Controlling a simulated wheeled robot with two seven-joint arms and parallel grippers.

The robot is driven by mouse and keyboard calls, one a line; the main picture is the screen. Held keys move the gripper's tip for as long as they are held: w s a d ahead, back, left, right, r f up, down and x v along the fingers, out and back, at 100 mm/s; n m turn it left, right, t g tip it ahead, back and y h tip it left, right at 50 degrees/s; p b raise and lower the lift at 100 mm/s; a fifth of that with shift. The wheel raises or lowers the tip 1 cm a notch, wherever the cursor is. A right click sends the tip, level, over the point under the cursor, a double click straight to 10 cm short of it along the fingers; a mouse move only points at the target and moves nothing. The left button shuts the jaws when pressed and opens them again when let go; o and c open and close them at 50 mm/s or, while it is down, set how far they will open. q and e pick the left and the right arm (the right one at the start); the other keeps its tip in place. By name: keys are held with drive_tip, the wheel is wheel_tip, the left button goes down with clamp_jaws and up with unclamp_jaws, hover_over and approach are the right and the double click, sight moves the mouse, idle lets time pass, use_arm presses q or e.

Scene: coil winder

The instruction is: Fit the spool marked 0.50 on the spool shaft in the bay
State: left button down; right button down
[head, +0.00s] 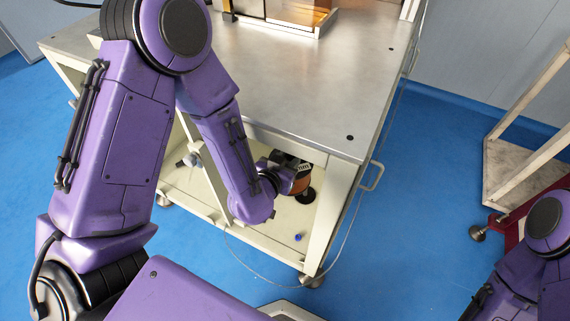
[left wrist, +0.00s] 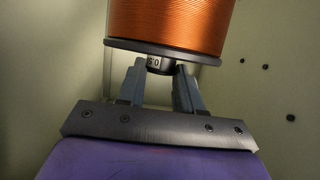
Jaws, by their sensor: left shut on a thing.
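A spool of copper-coloured wire with dark flanges (head: 299,184) is in the open bay under the metal table top. In the left wrist view the spool (left wrist: 168,24) fills the top, slightly tilted in the picture. The label on its dark hub end reads about "0.5", partly covered. My left gripper (left wrist: 160,72) is shut on this hub, one finger on each side. In the head view my left gripper (head: 280,172) reaches into the bay under the table's front edge. I cannot make out the spool shaft in either view. My right gripper is not in view.
The table top (head: 300,85) is above the bay, and a pale leg (head: 333,205) stands right of it. A small blue thing (head: 299,236) lies on the bay floor. Dark holes (left wrist: 290,117) mark the panel. A pale frame (head: 515,165) stands right; blue floor lies between.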

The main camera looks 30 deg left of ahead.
use_arm(q)
drive_tip(key=w+f+b, duration=0.6)
drive_tip(key=f+b, duration=0.3)
drive_tip(key=f, duration=0.1)
drive_tip(key=w+f+b, duration=0.6)
drive_tip(key=f+b, duration=0.4)
drive_tip(key=f, duration=0.1)
drive_tip(key=w+f+b, duration=0.6)
drive_tip(key=f+b, duration=0.4)
drive_tip(key=f, duration=0.1)
drive_tip(key=shift+s+r+p, duration=0.15)
drive_tip(key=shift+s+p, duration=0.05)
drive_tip(key=shift+p, duration=0.15)
drive_tip(key=shift+f+b, duration=1.7)
drive_tip(key=shift+f, duration=0.9)
